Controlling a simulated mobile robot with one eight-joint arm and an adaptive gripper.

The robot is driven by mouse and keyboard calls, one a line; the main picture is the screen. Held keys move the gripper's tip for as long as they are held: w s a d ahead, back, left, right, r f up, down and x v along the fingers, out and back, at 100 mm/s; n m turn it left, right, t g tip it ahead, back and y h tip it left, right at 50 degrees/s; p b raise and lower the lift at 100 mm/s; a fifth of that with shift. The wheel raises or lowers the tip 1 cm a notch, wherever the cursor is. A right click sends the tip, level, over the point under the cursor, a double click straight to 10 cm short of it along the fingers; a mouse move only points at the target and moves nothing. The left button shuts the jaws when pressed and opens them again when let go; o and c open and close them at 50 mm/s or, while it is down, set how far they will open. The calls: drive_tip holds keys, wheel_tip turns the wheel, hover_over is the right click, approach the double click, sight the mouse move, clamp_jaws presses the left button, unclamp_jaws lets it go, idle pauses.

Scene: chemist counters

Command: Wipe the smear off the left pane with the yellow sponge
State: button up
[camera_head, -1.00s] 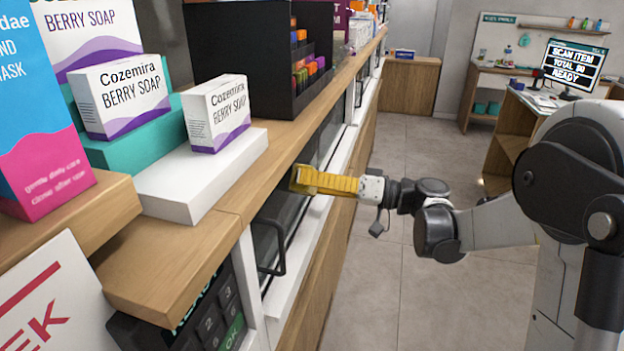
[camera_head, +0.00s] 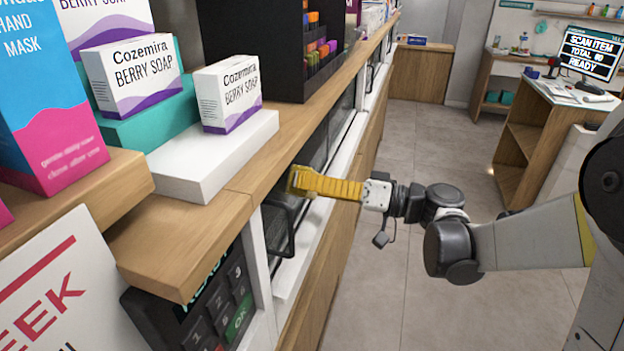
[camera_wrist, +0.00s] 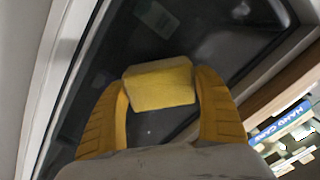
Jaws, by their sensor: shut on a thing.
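My gripper (camera_head: 297,183) has yellow fingers and reaches left to the dark glass front under the counter top. In the wrist view, my gripper (camera_wrist: 160,88) is shut on the yellow sponge (camera_wrist: 160,85), a pale block between the fingertips. The sponge's far face points at the dark pane (camera_wrist: 225,75); I cannot tell whether it touches. A faint greyish patch shows on the pane above right of the sponge; I cannot tell if it is the smear or a reflection. In the head view the fingers hide most of the sponge.
A black handle (camera_head: 283,228) stands out from the glass front just below my gripper. The wooden counter top (camera_head: 165,240) overhangs above, carrying soap boxes (camera_head: 228,95) and a black display (camera_head: 275,50). A card terminal (camera_head: 205,310) sits lower left. The floor (camera_head: 425,170) to the right is clear.

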drive_tip(key=shift+v, duration=2.95)
drive_tip(key=v, duration=0.3)
